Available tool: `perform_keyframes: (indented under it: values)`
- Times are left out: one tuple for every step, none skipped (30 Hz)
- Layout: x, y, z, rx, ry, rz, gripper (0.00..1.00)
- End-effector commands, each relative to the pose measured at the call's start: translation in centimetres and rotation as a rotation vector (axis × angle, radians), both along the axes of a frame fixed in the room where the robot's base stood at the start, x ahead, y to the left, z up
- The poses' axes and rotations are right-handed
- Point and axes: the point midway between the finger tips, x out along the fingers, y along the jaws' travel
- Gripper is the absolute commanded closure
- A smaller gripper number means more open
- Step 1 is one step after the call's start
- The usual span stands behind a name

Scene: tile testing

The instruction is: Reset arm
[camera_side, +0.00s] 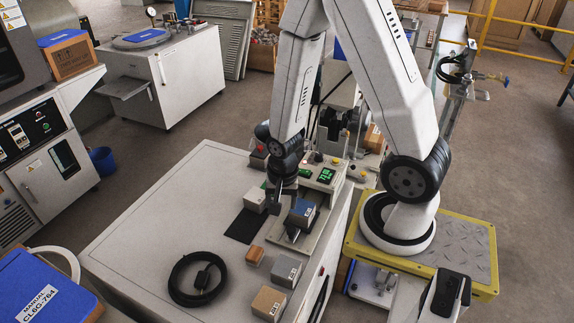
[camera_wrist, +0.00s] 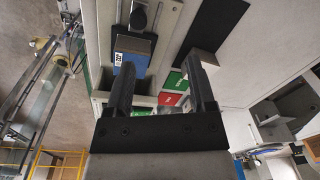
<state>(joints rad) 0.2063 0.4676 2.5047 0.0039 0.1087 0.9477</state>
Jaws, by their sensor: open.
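My gripper (camera_side: 281,196) points down over the white workbench, close above and left of a test machine. It also shows in the wrist view (camera_wrist: 166,42), with its two dark fingers apart and nothing between their tips. A blue-topped block (camera_side: 302,212) sits on the test machine; its blue face and label show in the wrist view (camera_wrist: 131,56), beside and partly behind the left finger. A pale grey block (camera_side: 255,200) stands on a black mat (camera_side: 243,226); in the wrist view it is behind the right finger (camera_wrist: 206,62).
A brown block (camera_side: 255,254), a grey labelled block (camera_side: 284,271) and a tan block (camera_side: 268,302) stand along the bench's right side. A coiled black cable (camera_side: 183,291) lies at front. The bench's left part is clear.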

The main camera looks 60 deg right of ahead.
Motion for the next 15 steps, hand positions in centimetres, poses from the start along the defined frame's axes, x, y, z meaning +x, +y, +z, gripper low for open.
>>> perform_keyframes:
  values:
    - [0.5,0.4,1.0,-0.008,-0.018,0.081,0.29]
    - [0.7,0.6,1.6,-0.013,-0.026,0.134,0.29]
    - [1.0,0.9,2.3,-0.02,-0.035,0.205,0.29]
    - [1.2,1.1,2.8,-0.025,-0.042,0.256,0.29]
    - [1.3,1.4,3.3,-0.031,-0.049,0.309,0.29]
    - [1.6,1.7,4.1,-0.04,-0.059,0.38,0.29]
    - [1.7,2.0,4.6,-0.045,-0.065,0.433,0.29]
    - [1.8,2.2,5.1,-0.052,-0.071,0.485,0.29]
    - [1.9,2.6,5.8,-0.062,-0.08,0.555,0.29]
    - [2.0,2.8,6.3,-0.068,-0.086,0.606,0.29]
    - [2.1,3.1,6.8,-0.076,-0.093,0.66,0.29]
    - [2.2,3.4,7.5,-0.086,-0.102,0.727,0.29]
    - [2.2,3.6,8.0,-0.093,-0.107,0.777,0.29]
    - [2.3,3.9,8.5,-0.101,-0.115,0.824,0.29]
    - [2.3,4.2,9.0,-0.111,-0.12,0.884,0.29]
